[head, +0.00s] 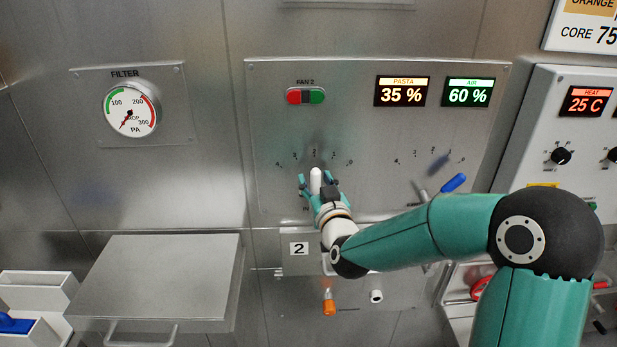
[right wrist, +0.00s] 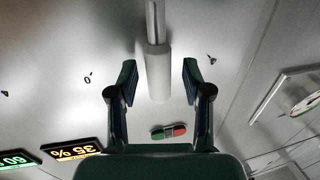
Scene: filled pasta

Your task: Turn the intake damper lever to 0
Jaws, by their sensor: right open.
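A lever with a white handle (head: 316,177) stands nearly upright on the grey wall panel, toward the 2 in the middle of its 4-to-0 scale. No label in view tells which one is the intake damper lever. My right gripper (head: 318,183) is open around the white handle. In the right wrist view the white handle (right wrist: 158,75) lies between the open fingers of my right gripper (right wrist: 159,78), with a gap on both sides. My left gripper is out of view.
Above the levers are the red and green FAN 2 switch (head: 306,96), the PASTA 35 % display (head: 402,91) and the 60 % display (head: 469,92). An orange knob (head: 329,303) and a white knob (head: 376,296) sit below. A metal lid (head: 160,275) juts out at left.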

